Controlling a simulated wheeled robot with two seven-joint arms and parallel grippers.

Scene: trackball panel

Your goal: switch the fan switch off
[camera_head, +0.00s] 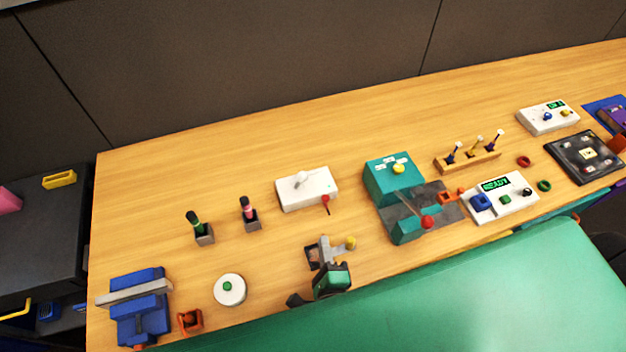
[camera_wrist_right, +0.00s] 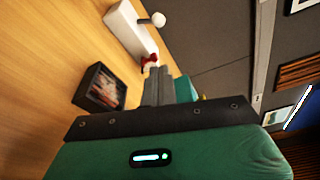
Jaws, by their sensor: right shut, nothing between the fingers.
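A white box (camera_head: 292,200) stands on the wooden table, with a pale round-ended lever (camera_head: 300,178) on top and a red-tipped lever (camera_head: 325,198) at its front. No readable label shows which control is the fan switch. Three toggles (camera_head: 475,145) also stand on a wooden block. My right gripper (camera_head: 325,243) is shut and empty, in front of the white box. In the right wrist view its fingers (camera_wrist_right: 158,85) point toward the red tip (camera_wrist_right: 150,60) of the white box (camera_wrist_right: 125,28); contact cannot be told. My left gripper is out of view.
A dark open box (camera_head: 312,257) sits beside my right gripper, and a yellow-topped piece (camera_head: 350,242) stands on its other side. A teal machine (camera_head: 385,180) is to the right. Two handled tools in holders (camera_head: 204,236) stand left. The table's back left is clear.

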